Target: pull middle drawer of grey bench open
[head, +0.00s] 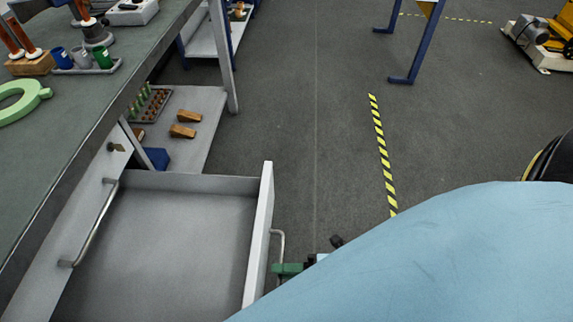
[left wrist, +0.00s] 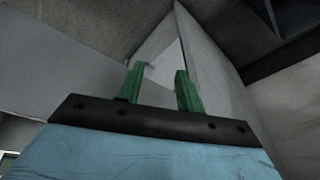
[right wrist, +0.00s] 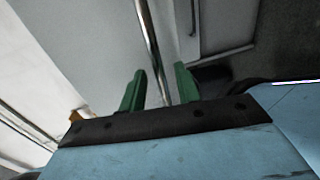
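The grey bench (head: 60,140) runs along the left of the head view. A drawer under its upper front stands far out, empty inside (head: 165,235); I take it for the middle drawer. Its front panel (head: 259,235) faces right and carries a metal handle (head: 281,243). My right gripper (head: 288,269) is at the handle's near end. In the right wrist view the bar (right wrist: 152,45) passes between the green fingers (right wrist: 160,85), with gaps visible on both sides. My left gripper (left wrist: 158,88) is open and empty near grey panels, outside the head view.
The panel above the open drawer has its own handle (head: 95,225) and is closed. Cups (head: 82,57) and a green ring part (head: 20,100) lie on the benchtop. A lower shelf (head: 205,105) holds wooden blocks.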

